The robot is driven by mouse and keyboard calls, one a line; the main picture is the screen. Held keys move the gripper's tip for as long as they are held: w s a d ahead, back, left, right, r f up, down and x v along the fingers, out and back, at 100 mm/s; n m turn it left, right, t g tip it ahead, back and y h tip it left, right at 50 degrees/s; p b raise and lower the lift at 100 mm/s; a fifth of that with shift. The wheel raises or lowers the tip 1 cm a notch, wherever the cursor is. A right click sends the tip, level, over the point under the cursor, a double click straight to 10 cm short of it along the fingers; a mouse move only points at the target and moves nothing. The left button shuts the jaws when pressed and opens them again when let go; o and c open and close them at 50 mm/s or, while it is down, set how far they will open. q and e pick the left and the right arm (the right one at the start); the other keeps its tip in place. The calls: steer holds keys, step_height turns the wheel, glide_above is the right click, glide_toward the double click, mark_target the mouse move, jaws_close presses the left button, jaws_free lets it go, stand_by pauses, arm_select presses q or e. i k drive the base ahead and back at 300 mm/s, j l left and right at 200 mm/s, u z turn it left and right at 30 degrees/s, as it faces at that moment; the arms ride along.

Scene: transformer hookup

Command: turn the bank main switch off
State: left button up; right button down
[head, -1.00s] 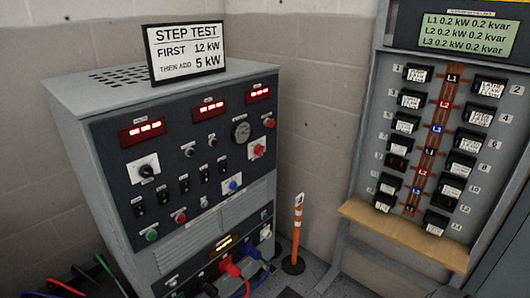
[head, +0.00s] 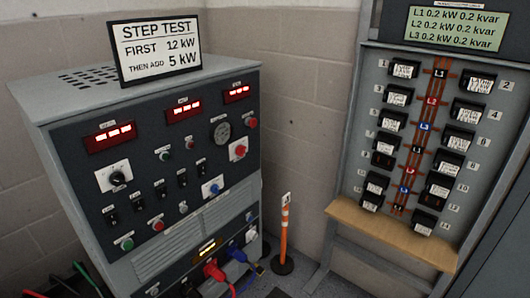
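A grey load bank cabinet (head: 75,115) with a dark control panel stands at the left of the head view. The panel has a black rotary knob on a white plate (head: 116,178), a red knob on a white plate (head: 238,150), a row of small black toggle switches (head: 159,189), a blue knob (head: 213,189) and several round coloured buttons. The labels are too small to read, so I cannot tell which control is the bank main switch. Three red displays (head: 184,108) are lit. Neither of my grippers is in view.
A breaker panel (head: 427,140) with a green display (head: 456,27) is at the right, above a wooden ledge (head: 390,233). An orange and white post (head: 284,230) stands between. Red and blue plugs (head: 213,270) enter the cabinet's bottom. A step test sign (head: 158,50) stands on top.

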mark_target(240, 150)
steer(key=i+l, duration=0.15)
steer(key=l, duration=0.2)
steer(key=i+l+u, duration=0.1)
steer(key=l, duration=0.25)
steer(key=i+l, duration=0.2)
steer(key=l, duration=0.15)
steer(key=i+l+u, duration=0.1)
steer(key=l, duration=0.25)
steer(key=i+l, duration=0.15)
steer(key=l, duration=0.2)
steer(key=u, duration=0.05)
